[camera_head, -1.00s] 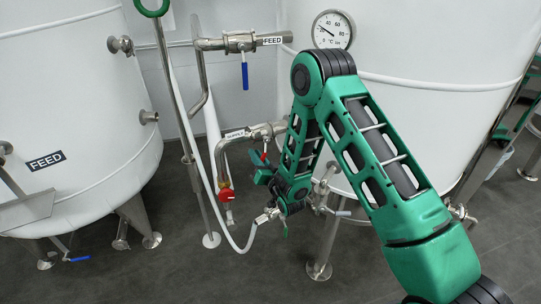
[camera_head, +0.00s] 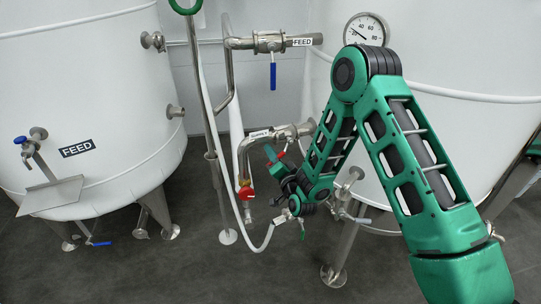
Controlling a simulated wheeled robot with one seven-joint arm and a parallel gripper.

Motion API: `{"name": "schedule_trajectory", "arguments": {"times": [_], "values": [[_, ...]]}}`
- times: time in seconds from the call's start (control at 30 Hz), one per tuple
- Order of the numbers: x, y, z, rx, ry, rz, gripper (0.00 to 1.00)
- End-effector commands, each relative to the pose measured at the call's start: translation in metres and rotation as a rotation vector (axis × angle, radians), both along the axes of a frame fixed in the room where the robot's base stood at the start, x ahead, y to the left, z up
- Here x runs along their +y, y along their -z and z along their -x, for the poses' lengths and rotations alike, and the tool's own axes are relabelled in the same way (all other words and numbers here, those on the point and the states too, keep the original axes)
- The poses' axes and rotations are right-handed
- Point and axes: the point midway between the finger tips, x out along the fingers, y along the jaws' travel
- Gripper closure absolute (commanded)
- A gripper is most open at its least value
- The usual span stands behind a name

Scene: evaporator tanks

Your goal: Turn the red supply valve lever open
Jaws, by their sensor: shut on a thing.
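The supply pipe with its SUPPLY label (camera_head: 260,134) runs across the middle, in front of the right tank. The red supply valve lever (camera_head: 281,155) shows as a small red piece just under this pipe, slanting down to the left. My gripper (camera_head: 274,161) is at the lever, below the pipe, and is shut on it. The green and dark gripper parts hide the lever's lower end. The exact finger contact is too small to make out.
A red round knob (camera_head: 246,194) sits on the pipe's lower end, left of my gripper. A white hose (camera_head: 262,245) loops beneath. A FEED valve with a blue lever (camera_head: 273,76) hangs above. White tanks stand left and right (camera_head: 450,75). Grey floor is open at front left.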

Motion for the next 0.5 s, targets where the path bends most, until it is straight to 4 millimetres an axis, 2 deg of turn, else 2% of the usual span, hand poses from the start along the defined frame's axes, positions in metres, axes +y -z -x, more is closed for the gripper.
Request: {"name": "schedule_trajectory", "arguments": {"times": [0.27, 0.3, 0.33, 0.37, 0.5], "values": [[-0.0031, 0.0018, 0.0013, 0.003, 0.003, 0.004, 1.0], [-0.0031, 0.0019, 0.0013, 0.003, 0.003, 0.004, 0.8], [-0.0032, 0.0018, 0.0012, 0.003, 0.003, 0.004, 0.73], [-0.0029, 0.0017, 0.001, 0.003, 0.003, 0.004, 0.69], [-0.001, 0.0012, 0.0007, 0.001, 0.0, 0.004, 0.69]]}}
